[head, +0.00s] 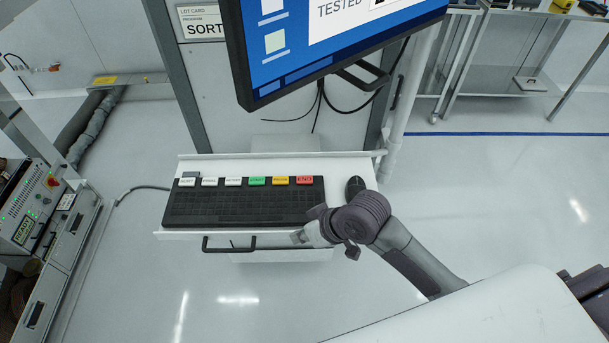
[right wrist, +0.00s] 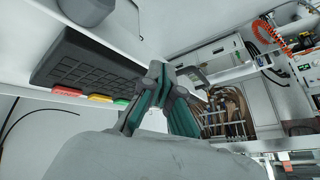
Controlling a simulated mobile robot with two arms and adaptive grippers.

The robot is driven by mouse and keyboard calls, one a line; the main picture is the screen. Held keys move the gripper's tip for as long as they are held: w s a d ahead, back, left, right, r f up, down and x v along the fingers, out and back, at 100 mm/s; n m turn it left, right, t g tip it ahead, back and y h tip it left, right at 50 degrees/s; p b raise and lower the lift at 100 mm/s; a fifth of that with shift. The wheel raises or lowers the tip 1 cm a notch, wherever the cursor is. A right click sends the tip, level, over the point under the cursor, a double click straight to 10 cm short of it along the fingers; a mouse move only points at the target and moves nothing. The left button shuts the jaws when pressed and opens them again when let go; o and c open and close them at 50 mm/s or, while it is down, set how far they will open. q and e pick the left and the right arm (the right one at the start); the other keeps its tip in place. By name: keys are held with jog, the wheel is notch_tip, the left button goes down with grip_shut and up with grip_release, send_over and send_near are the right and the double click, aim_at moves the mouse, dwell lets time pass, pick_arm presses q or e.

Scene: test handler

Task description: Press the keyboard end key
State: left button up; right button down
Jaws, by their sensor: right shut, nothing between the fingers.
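The black keyboard (head: 235,208) lies on a white shelf. A row of large coloured keys runs along its back edge: several white ones, a green one, a yellow one and, at the right end, the red key (head: 304,180), whose label seems to read END. In the right wrist view the keyboard (right wrist: 85,62) and the red key (right wrist: 67,91) show at upper left. My right gripper (head: 300,237) is shut and empty at the keyboard's front right corner, apart from the red key. Its fingers (right wrist: 163,72) also show in the wrist view. My left gripper is out of view.
A dark mouse (head: 355,187) sits right of the keyboard on the shelf (head: 345,164). A monitor (head: 335,55) hangs above and behind it. A drawer handle (head: 230,244) sticks out below the shelf front. A cabinet (head: 45,265) stands at far left.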

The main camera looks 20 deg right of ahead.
jog(key=shift+m+y, duration=0.4)
jog(key=shift+y, duration=0.2)
jog(key=w+r, duration=0.1)
jog(key=w, duration=0.2)
jog(key=w+d+r, duration=0.1)
jog(key=w, duration=0.2)
jog(key=w+r, duration=0.1)
jog(key=w, duration=0.2)
jog(key=shift+w+d+r, duration=0.2)
jog(key=shift+d+r, duration=0.15)
jog(key=w+d+r+m+t, duration=0.1)
jog(key=w+d+r+m, duration=0.1)
jog(key=w+d+r, duration=0.3)
jog(key=w, duration=0.3)
jog(key=shift+d+r+m, duration=0.15)
jog(key=shift+r+m, duration=0.15)
jog(key=shift+f, duration=0.15)
jog(key=b, duration=0.8)
send_over(307, 179)
notch_tip(307, 179, down, 6)
jog(key=shift+f, duration=1.25)
jog(key=shift+f, duration=0.15)
